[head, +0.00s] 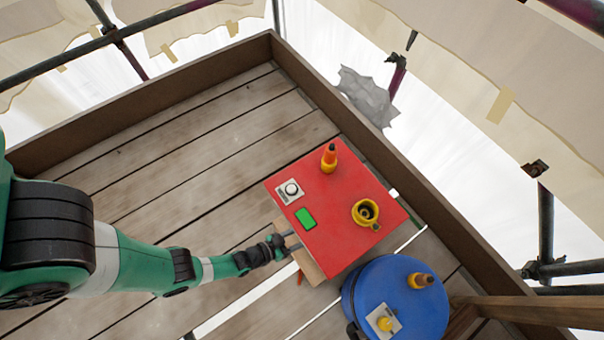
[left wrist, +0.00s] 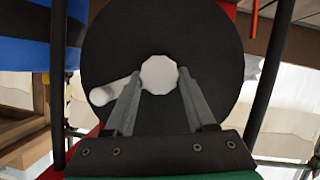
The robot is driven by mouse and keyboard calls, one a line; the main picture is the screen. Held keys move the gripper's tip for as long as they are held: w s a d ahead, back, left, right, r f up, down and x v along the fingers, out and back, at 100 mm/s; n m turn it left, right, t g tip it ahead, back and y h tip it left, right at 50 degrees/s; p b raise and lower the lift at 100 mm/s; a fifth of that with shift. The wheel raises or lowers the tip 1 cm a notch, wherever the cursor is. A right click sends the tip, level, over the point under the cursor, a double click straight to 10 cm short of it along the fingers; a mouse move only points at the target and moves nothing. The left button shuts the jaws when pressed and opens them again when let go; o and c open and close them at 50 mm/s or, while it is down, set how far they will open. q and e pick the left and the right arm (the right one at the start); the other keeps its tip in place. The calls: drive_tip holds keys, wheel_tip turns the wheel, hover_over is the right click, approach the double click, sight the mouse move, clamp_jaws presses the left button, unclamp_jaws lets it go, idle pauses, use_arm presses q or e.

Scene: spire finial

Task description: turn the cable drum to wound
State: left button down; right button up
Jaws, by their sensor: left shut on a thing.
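The cable drum shows in the left wrist view as a large black disc (left wrist: 215,50) with a white faceted hub (left wrist: 158,76) at its middle. A white peg (left wrist: 108,93) sticks out left of the hub. My left gripper (left wrist: 160,82) has its fingertips on either side of the hub, shut on it; the left finger partly covers the peg's inner end. In the head view my left gripper (head: 285,243) is at the left side of the red box (head: 330,190), where the drum cannot be made out. My right gripper is not in view.
The red box carries a white round knob (head: 291,189), a green panel (head: 306,218), an orange-and-yellow piece (head: 329,158) and a yellow ring fitting (head: 366,212). A blue barrel (head: 400,290) stands close by. The plank deck (head: 190,160) is clear at upper left, edged by boards.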

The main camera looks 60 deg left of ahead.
use_arm(q)
drive_tip(key=shift+a+n+h, duration=0.1)
drive_tip(key=shift+n+h, duration=0.4)
drive_tip(key=shift+n, duration=0.2)
drive_tip(key=shift+s+f, duration=0.1)
drive_tip(key=shift+c, duration=1.2)
unclamp_jaws()
